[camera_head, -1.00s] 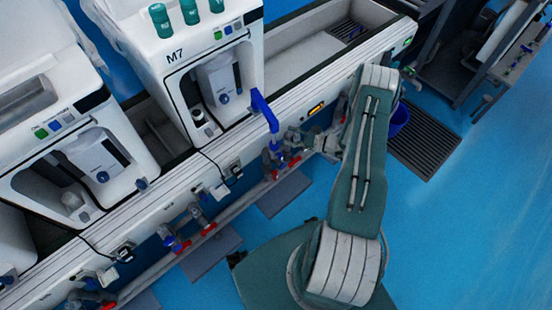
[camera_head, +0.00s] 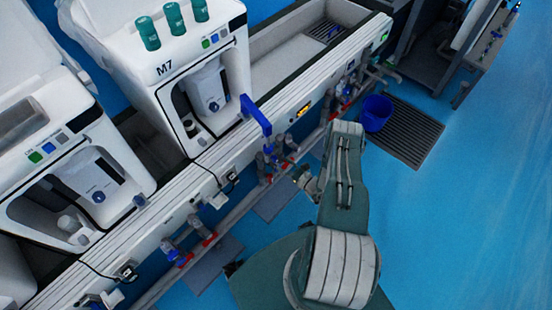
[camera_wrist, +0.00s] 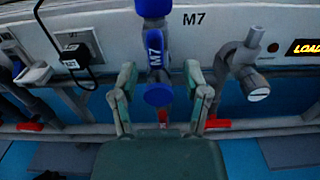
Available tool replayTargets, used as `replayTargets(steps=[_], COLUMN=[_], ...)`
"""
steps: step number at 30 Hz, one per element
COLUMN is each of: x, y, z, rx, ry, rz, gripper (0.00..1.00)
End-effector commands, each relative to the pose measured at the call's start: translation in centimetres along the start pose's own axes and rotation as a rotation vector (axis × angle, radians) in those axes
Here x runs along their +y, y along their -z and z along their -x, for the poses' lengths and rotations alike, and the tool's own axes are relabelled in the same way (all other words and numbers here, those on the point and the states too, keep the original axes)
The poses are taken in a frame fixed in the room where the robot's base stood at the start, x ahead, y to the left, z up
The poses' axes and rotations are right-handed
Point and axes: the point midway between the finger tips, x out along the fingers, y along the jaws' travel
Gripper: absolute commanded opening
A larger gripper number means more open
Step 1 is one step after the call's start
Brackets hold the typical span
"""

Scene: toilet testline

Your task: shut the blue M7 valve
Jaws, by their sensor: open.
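The blue M7 valve (camera_wrist: 158,95) shows in the wrist view as a round blue knob. My gripper (camera_wrist: 160,68) is open, with one finger to the left and one to the right of the valve's pipe. A gap shows on both sides, and I cannot tell whether the knob itself lies between the fingertips in depth. In the head view my gripper (camera_head: 304,178) is small and partly hidden by my arm, near the blue and red fittings (camera_head: 282,152) below the M7 machine (camera_head: 167,88).
A grey tap (camera_wrist: 247,70) stands close to the right of the fingers. A black plug with a cable (camera_wrist: 75,55) is at the left. Red handles (camera_wrist: 30,126) line the lower pipe. A blue bucket (camera_head: 376,113) stands right of my arm; the floor there is mostly open.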

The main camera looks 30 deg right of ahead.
Motion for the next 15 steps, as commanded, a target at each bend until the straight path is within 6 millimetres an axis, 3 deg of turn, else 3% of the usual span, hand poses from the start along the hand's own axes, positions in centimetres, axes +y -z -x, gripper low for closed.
replayTargets(steps=[6,15], x=[0.1,-0.1], y=[0.0,0.0], z=[-3.6,-4.8], rx=[0.0,0.0], ry=[-0.003,0.0], rz=[0.001,-0.003], gripper=[0.6,0.6])
